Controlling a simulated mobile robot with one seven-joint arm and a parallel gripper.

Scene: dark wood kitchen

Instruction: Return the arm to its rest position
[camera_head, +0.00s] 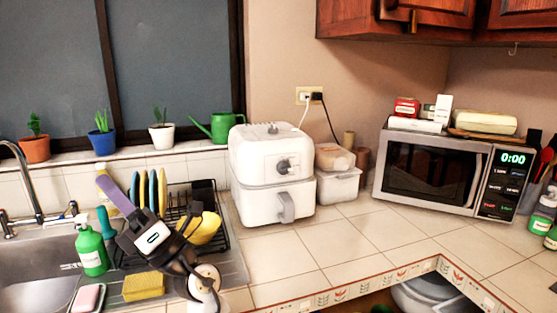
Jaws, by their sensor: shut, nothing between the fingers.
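My arm enters at the bottom of the head view, with a white round joint low in front of the sink's drying side. My gripper (192,218) shows as dark parts over the black dish rack (222,232). It is shut and I see nothing held in it. A grey block with a white label and a lavender piece are at the upper left of my wrist. The gripper overlaps the rack and a yellow bowl (206,229) in the picture; I cannot tell whether it touches them.
A green soap bottle (92,252), a yellow sponge (144,287) and a pink soap bar (87,298) are close by at the left. A white air fryer (272,172) stands to the right, and a microwave (432,175) further right.

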